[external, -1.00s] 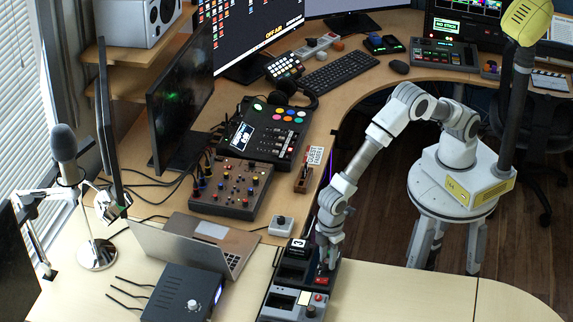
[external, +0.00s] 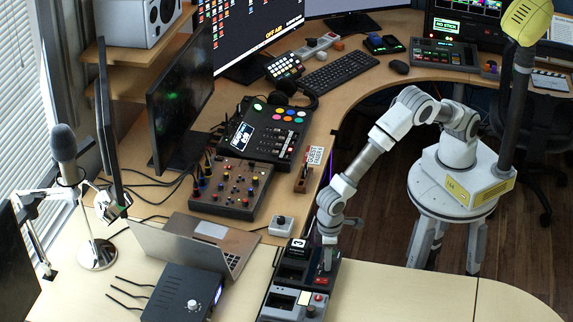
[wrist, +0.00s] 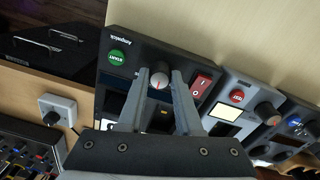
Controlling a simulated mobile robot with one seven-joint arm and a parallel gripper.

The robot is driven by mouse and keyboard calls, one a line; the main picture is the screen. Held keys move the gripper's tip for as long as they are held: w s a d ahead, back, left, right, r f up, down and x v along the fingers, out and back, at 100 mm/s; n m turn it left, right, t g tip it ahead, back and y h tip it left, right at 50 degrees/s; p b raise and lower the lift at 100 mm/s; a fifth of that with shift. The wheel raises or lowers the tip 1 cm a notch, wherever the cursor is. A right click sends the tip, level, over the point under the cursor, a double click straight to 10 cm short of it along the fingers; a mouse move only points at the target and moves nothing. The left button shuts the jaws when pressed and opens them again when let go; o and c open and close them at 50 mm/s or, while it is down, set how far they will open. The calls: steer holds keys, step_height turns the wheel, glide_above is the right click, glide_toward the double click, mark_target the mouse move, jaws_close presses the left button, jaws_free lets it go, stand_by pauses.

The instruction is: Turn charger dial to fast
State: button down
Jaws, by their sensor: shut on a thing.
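In the external view my gripper (external: 327,262) points down at the black unit (external: 292,268), and the dial is hidden there.
A grey unit (wrist: 242,84) with a red button and another knob stands beside the black one. A small white box with a knob (external: 281,226) and a laptop (external: 190,244) are to the left. The pale tabletop on the right (external: 420,290) is clear.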

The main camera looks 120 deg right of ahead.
stand_by(0.3)
steer(key=c, duration=0.6)
jaws_free()
steer(key=shift+r, duration=0.1)
step_height(320, 180, up, 17)
steer(key=shift+w+a+r+p, duration=0.1)
steer(key=shift+a+r+p, duration=0.05)
steer(key=shift+p, duration=0.75)
